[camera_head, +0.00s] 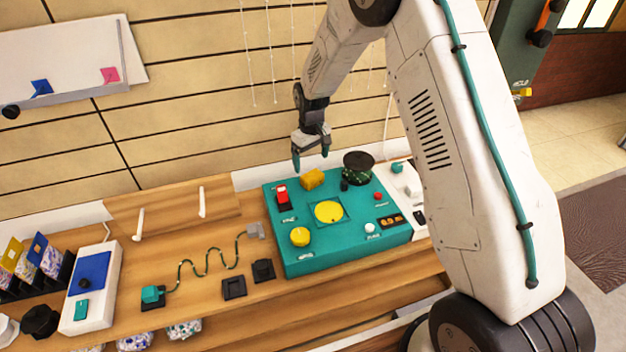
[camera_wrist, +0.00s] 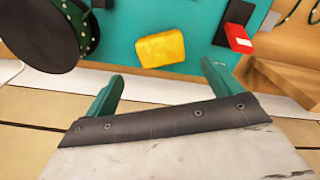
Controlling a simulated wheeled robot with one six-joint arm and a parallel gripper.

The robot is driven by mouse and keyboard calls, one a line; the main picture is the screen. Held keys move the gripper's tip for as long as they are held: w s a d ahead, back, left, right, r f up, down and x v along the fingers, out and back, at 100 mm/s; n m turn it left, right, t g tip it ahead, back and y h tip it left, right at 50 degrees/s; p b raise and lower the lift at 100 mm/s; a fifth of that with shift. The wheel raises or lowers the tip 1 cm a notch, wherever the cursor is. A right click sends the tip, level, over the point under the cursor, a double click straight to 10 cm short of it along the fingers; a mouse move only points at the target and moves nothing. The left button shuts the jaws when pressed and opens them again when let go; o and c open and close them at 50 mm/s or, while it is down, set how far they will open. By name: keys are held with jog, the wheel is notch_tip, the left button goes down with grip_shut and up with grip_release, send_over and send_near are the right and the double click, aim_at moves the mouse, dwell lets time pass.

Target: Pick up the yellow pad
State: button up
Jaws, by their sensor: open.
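The yellow pad (camera_head: 312,179) looks like a small rounded yellow block at the back edge of a teal panel (camera_head: 365,238). In the wrist view the yellow pad (camera_wrist: 162,48) lies just beyond my fingertips, roughly centred between them. My gripper (camera_head: 311,158) is above and slightly behind the pad. Its teal fingers also show in the wrist view (camera_wrist: 160,85), spread apart with nothing between them. The gripper is open and apart from the pad.
A dark round spool (camera_head: 358,168) stands right of the pad, and a red switch (camera_head: 282,195) is left of it. The panel also bears a flat yellow disc (camera_head: 328,211) and a yellow knob (camera_head: 300,237).

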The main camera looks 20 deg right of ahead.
aim_at(312, 175)
jog(key=f, duration=0.7)
jog(key=shift+s+f, duration=0.15)
jog(key=shift+s, duration=0.15)
jog(key=shift+c, duration=0.3)
jog(key=c, duration=1.1)
jog(key=shift+o, duration=0.2)
jog(key=shift+r, duration=0.65)
notch_tip(312, 175, up, 2)
jog(key=shift+r, duration=0.1)
jog(key=s, duration=0.5)
jog(key=s+r, duration=0.1)
jog(key=s, duration=1)
jog(key=shift+r, duration=0.3)
